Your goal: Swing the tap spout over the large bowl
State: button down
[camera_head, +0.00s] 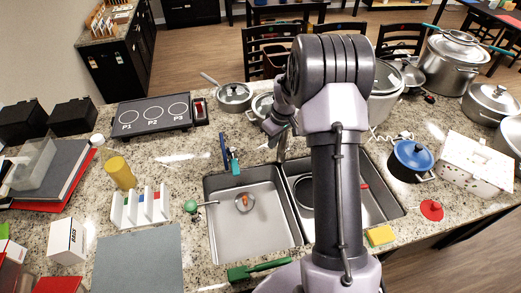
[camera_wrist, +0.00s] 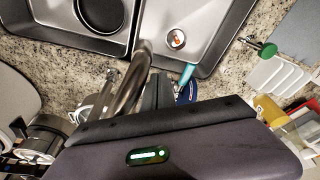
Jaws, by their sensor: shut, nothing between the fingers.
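The metal tap (camera_head: 281,146) stands behind the double sink, partly hidden by my arm in the head view. In the wrist view its curved spout (camera_wrist: 130,82) reaches up to the divider between the two basins. A round vessel, seemingly the large bowl (camera_wrist: 79,12), sits in one basin; in the head view only its left part (camera_head: 302,192) shows in the right basin, behind my arm. My gripper (camera_head: 275,134) is shut and empty close to the tap. Its dark fingers (camera_wrist: 158,92) lie beside the spout in the wrist view; I cannot tell whether they touch it.
The left basin (camera_head: 225,225) holds a small orange item (camera_head: 245,202) by its drain. Blue-handled tools (camera_head: 229,158) stand behind the sink. Pots, including a blue-lidded one (camera_head: 412,157), crowd the right.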

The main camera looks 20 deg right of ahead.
jog(key=s+d+b, duration=0.1)
jog(key=s+d, duration=0.3)
jog(key=d, duration=0.2)
jog(key=shift+s+d, duration=0.2)
jog(key=shift+d, duration=0.15)
jog(key=s+d, duration=0.1)
jog(key=d, duration=0.6)
jog(key=shift+s+d, duration=0.35)
jog(key=shift+d, duration=0.15)
